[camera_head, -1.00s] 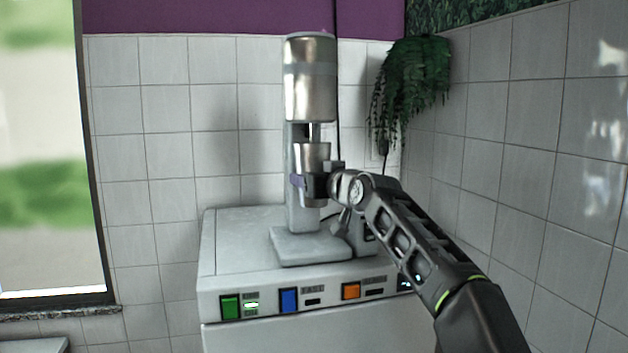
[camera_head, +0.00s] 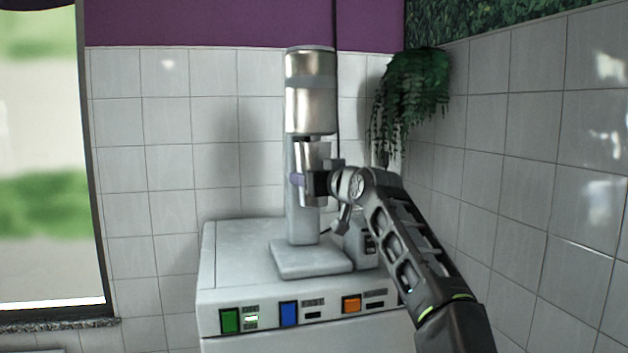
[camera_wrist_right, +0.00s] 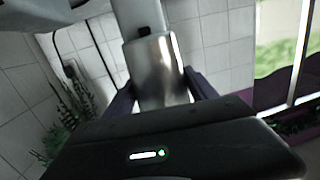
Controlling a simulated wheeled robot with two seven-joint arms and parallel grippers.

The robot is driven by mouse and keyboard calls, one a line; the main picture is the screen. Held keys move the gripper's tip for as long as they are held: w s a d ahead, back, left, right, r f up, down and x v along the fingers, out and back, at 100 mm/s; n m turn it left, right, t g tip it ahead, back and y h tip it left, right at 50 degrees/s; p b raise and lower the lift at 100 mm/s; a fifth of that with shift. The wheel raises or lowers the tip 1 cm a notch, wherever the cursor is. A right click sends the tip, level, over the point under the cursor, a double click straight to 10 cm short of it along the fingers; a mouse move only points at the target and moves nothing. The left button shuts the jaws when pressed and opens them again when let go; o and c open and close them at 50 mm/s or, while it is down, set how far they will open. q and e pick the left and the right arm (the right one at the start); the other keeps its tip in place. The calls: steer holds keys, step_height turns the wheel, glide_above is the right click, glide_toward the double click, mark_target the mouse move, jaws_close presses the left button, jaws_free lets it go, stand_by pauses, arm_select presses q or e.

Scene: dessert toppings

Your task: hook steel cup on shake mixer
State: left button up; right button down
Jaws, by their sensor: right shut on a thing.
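The shake mixer (camera_head: 311,92) stands on the white machine, with a shiny steel motor head, a pale column and a flat base (camera_head: 308,260). The steel cup (camera_head: 309,160) is upright in front of the column, its top close under the motor head. My right gripper (camera_head: 300,181) is shut on the cup, reaching it from the right. In the right wrist view the cup (camera_wrist_right: 157,68) sits between the two fingers. Whether the cup's rim touches or hangs on the mixer cannot be told. My left gripper is not in view.
The white machine (camera_head: 228,262) carries green, blue and orange buttons on its front. A tiled wall stands close behind and at the right. A hanging plant (camera_head: 410,95) is right of the mixer. The machine's left top is clear.

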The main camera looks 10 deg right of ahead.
steer(key=shift+r, duration=0.15)
steer(key=shift+w+t+b, duration=0.1)
steer(key=shift+t+b, duration=0.2)
steer(key=shift+b, duration=0.1)
steer(key=shift+w+t, duration=0.2)
steer(key=shift+t, duration=0.1)
steer(key=shift+f+b, duration=0.2)
steer(key=shift+b, duration=0.1)
steer(key=shift+c, duration=2.1)
jaws_free()
steer(key=o, duration=0.4)
steer(key=shift+f, duration=0.2)
